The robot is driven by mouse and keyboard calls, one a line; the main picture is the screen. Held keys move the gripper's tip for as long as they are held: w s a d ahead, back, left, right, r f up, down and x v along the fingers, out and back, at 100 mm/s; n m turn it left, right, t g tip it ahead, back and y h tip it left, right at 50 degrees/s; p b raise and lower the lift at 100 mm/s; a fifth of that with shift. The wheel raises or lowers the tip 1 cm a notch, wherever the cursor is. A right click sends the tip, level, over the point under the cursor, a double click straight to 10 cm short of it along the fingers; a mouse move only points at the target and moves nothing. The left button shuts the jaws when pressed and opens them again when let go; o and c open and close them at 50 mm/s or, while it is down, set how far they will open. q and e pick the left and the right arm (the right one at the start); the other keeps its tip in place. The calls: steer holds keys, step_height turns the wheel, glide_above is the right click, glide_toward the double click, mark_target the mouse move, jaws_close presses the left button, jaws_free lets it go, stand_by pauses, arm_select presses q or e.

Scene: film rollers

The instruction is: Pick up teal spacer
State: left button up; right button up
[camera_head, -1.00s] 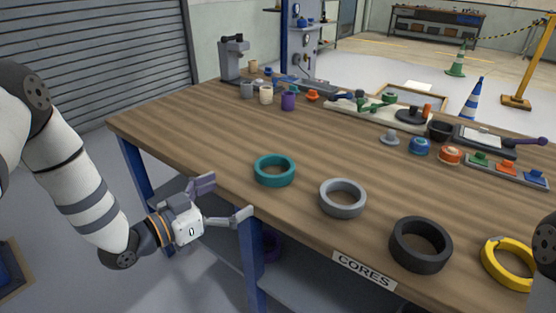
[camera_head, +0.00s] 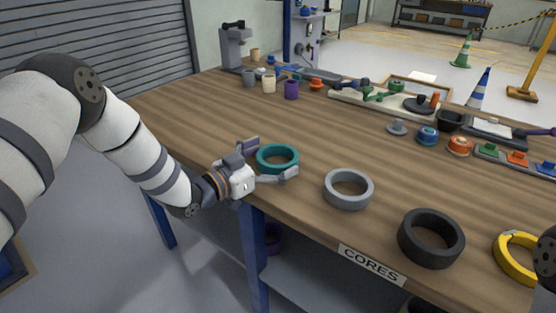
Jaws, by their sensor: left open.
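The teal spacer (camera_head: 278,168) is a thick ring lying flat on the wooden table near its front-left edge. My left gripper (camera_head: 272,159) is open, at the table's front edge. One finger is at the ring's left side and the other is in front of its near side. I cannot tell whether either finger touches the ring. Part of the ring's near left rim is hidden by the gripper. My right gripper is not in view; only a dark piece of that arm shows at the right edge.
A grey ring (camera_head: 348,188), a black ring (camera_head: 431,237) and a yellow ring (camera_head: 517,258) lie in a row to the right along the front edge, above a CORES label (camera_head: 371,265). Several small cups and parts stand farther back. The table's middle is clear.

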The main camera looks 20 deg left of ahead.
arm_select(q)
steer(key=c, duration=1.2)
steer(key=shift+r, duration=0.1)
steer(key=shift+c, duration=0.2)
